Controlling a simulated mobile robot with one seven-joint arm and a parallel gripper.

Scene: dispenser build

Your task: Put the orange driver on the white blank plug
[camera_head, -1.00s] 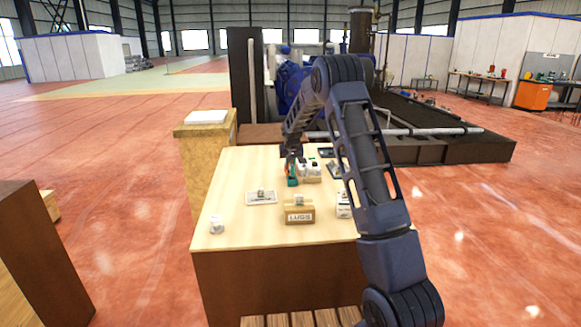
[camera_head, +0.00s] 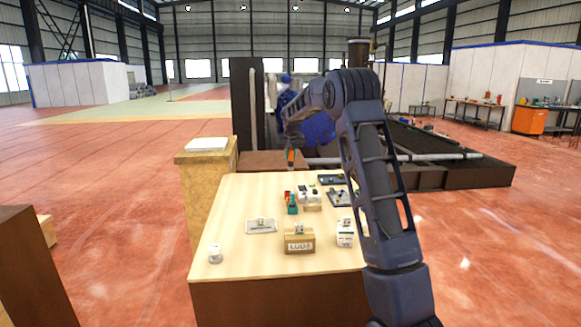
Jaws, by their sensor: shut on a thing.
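My gripper (camera_head: 291,147) is raised over the far edge of the table. It is shut on a small orange thing, apparently the orange driver (camera_head: 291,158), which hangs below the fingers and is clear of the table top. A small white round piece (camera_head: 215,253) stands alone at the table's front left corner. Several small white pieces (camera_head: 309,194) are grouped farther back, beside a teal holder (camera_head: 292,205) with red in it. I cannot tell which white piece is the blank plug.
The pale wooden table (camera_head: 235,220) also bears a box marked LUGS (camera_head: 299,241), a white box (camera_head: 345,234), a flat white tray (camera_head: 261,226) and dark trays (camera_head: 340,198). A wooden stand (camera_head: 205,165) is behind left. The table's left side is mostly bare.

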